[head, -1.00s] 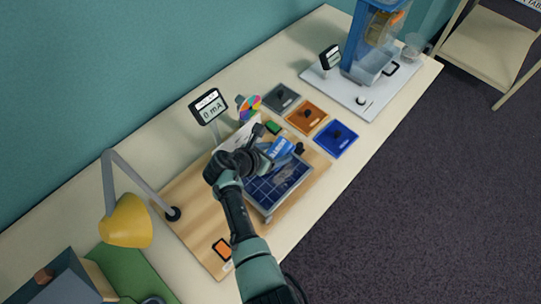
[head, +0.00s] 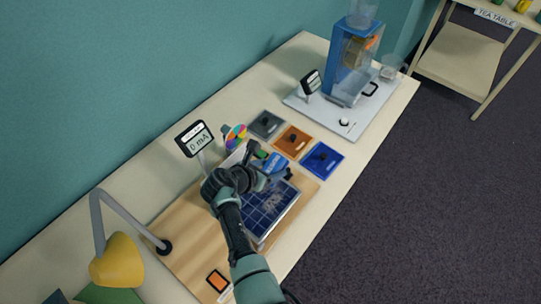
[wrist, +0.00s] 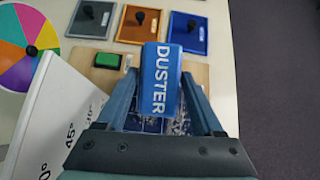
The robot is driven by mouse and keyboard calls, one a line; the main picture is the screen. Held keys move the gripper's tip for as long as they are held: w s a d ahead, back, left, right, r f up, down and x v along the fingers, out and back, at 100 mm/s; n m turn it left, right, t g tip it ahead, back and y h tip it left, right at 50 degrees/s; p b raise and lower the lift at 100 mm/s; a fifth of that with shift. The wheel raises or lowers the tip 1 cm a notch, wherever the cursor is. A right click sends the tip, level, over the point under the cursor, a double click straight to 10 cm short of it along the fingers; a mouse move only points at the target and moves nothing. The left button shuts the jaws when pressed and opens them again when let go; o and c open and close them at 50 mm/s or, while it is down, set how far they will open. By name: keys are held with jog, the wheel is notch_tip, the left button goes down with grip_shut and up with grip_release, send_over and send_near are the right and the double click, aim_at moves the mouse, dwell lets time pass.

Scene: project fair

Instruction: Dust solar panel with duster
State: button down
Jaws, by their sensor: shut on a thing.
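The solar panel (head: 264,216) is a dark blue gridded plate in a pale frame on a wooden board. Whitish dust shows on its far part, and part of it also shows beneath the duster in the wrist view (wrist: 150,124). The duster (wrist: 161,79) has a blue body lettered "DUSTER"; in the head view it shows at the panel's far end (head: 276,162). My gripper (wrist: 158,85) is shut on the duster, over the far end of the panel. The duster's underside is hidden, so I cannot tell whether it touches the panel.
A meter (head: 195,139) reading 0 mA and a colored wheel (head: 235,136) stand behind the panel. A white angle scale (wrist: 62,120) is close on the gripper's left. Grey, orange and blue plates (head: 322,160) lie beyond. A yellow lamp (head: 117,260) stands at left.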

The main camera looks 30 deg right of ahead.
jog(key=r+p, duration=0.1)
jog(key=a+r+p, duration=0.1)
jog(key=r+p, duration=0.1)
jog(key=a+r+p, duration=0.1)
jog(key=p, duration=0.1)
jog(key=shift+s+r, duration=0.35)
jog(key=shift+a+r, duration=0.1)
jog(key=shift+a, duration=0.1)
jog(key=r+p, duration=0.2)
jog(key=p, duration=0.1)
jog(key=shift+s+a+r, duration=0.2)
jog(key=shift+a, duration=0.2)
jog(key=shift+s+a+r+p, duration=0.1)
jog(key=shift+a+r+p, duration=0.1)
jog(key=shift+p, duration=0.3)
jog(key=shift+f, duration=0.15)
